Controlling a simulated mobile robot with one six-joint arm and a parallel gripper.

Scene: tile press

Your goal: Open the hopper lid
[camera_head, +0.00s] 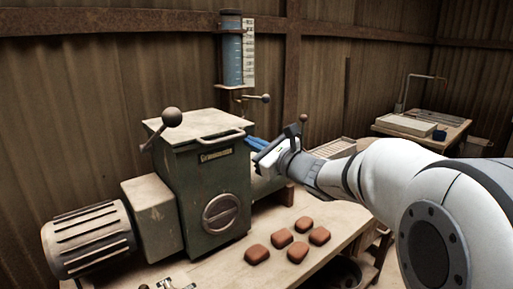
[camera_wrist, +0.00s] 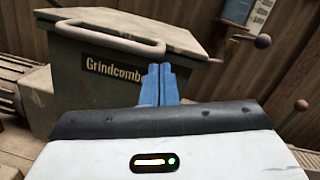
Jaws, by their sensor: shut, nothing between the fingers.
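The hopper lid (camera_head: 190,124) is a flat pale plate lying shut on top of the green machine (camera_head: 212,180). Its light bar handle (camera_head: 222,137) runs along the front edge. In the wrist view the lid (camera_wrist: 175,35) and its handle (camera_wrist: 100,38) are at the upper left, above a "Grindcomb…" label. My gripper (camera_head: 248,141) has blue fingers, shut and empty, just right of the machine's front right corner. In the wrist view the fingertips (camera_wrist: 160,68) point at the machine's front, below and right of the handle. They appear apart from the handle.
A ball-ended lever (camera_head: 171,118) rises at the lid's left. A motor (camera_head: 90,240) sits at lower left. Several red-brown tiles (camera_head: 297,252) lie on the bench (camera_head: 335,218). A blue sight tube (camera_head: 231,50) hangs on the wall behind. A second table (camera_head: 425,130) stands at right.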

